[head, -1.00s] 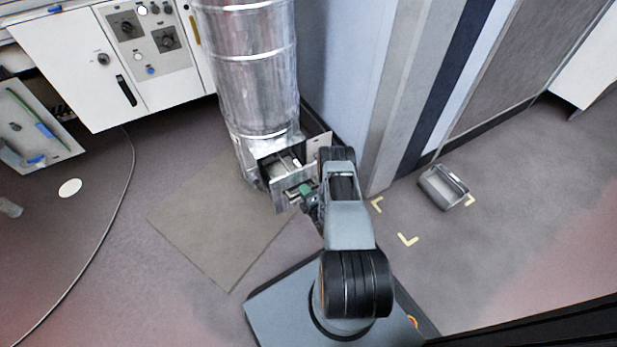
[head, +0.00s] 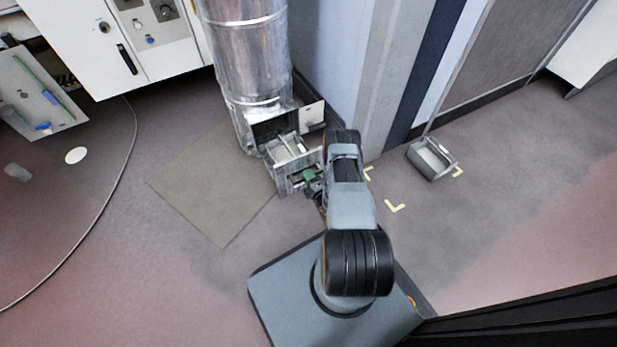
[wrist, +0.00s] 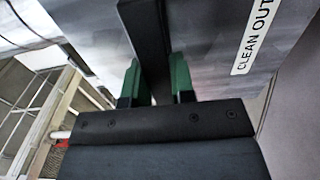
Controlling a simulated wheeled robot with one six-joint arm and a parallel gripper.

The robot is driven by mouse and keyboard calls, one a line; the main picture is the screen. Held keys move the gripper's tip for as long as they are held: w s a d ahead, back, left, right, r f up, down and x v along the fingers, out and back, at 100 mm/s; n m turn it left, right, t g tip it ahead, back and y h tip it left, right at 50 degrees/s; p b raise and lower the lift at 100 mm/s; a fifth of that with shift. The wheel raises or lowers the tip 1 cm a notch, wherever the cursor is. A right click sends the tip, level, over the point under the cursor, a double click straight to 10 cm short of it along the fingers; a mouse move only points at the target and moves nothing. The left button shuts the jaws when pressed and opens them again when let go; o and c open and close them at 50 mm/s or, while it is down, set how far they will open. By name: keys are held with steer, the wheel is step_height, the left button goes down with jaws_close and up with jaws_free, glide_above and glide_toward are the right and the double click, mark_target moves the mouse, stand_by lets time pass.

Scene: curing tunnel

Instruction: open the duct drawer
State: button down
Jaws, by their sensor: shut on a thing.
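The duct drawer (head: 286,150) is a metal box at the foot of the round silver duct (head: 246,50). It stands partly out of its dark opening, and its inside shows from above. My gripper (head: 311,177) is at the drawer's front face. In the wrist view my gripper (wrist: 157,82) has its green fingers shut on a dark upright bar, the drawer handle (wrist: 151,35). A white "CLEAN OUT" label (wrist: 254,35) is on the metal front beside it. My arm hides part of the drawer front's right side.
A grey open bin (head: 432,158) stands on the floor to the right, near yellow corner marks (head: 395,206). A wall (head: 345,70) rises close right of the duct. A flat tan mat (head: 212,185) lies left of the drawer. The white control cabinet (head: 110,45) is at upper left.

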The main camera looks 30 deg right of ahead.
steer(key=shift+a, duration=0.15)
steer(key=c, duration=1)
jaws_free()
steer(key=shift+o, duration=0.2)
steer(key=shift+r, duration=0.2)
steer(key=o, duration=0.6)
steer(key=r+p, duration=0.1)
steer(key=r, duration=0.1)
steer(key=s+r+p, duration=0.1)
steer(key=r+p, duration=0.1)
steer(key=r, duration=0.1)
steer(key=shift+s+r+p, duration=0.3)
steer(key=shift+s+p, duration=0.05)
steer(key=s+r+p, duration=0.1)
steer(key=s+a+r+p, duration=0.1)
steer(key=r, duration=0.1)
steer(key=shift+s+a+r, duration=0.1)
steer(key=shift+s+r, duration=0.1)
steer(key=shift+r, duration=0.1)
steer(key=c, duration=0.3)
steer(key=s+a+r+p, duration=0.1)
steer(key=s, duration=0.2)
steer(key=s+a+r+p, duration=0.1)
steer(key=s, duration=0.2)
steer(key=s+a+r+p, duration=0.1)
steer(key=s, duration=0.2)
steer(key=shift+s+r, duration=0.1)
steer(key=shift+r, duration=0.1)
steer(key=c, duration=0.3)
